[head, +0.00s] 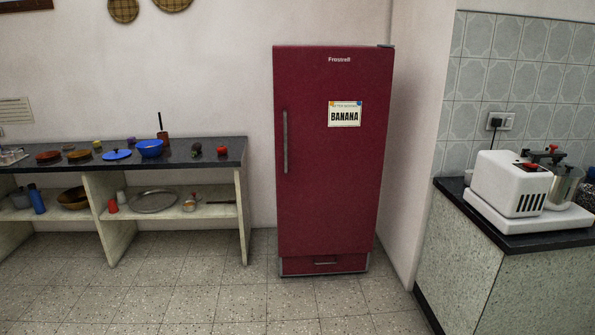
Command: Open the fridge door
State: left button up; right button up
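A tall dark red fridge (335,215) stands against the back wall in the middle of the head view. Its door is shut. A long vertical metal handle (285,142) runs along the left side of the door. A "BANANA" sign (345,114) is fixed to the upper right of the door. Below the door is a red bottom panel (324,264) with a small dark slot. Neither of my grippers shows in the head view.
A dark-topped shelf unit (230,153) with bowls, lids and vegetables stands left of the fridge. A counter (464,200) with a white appliance (511,184) stands at right. The tiled floor (215,300) before the fridge is clear.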

aim_at(332, 103)
jog(key=i, duration=2.6)
jog(key=z, duration=0.35)
jog(key=i, duration=0.05)
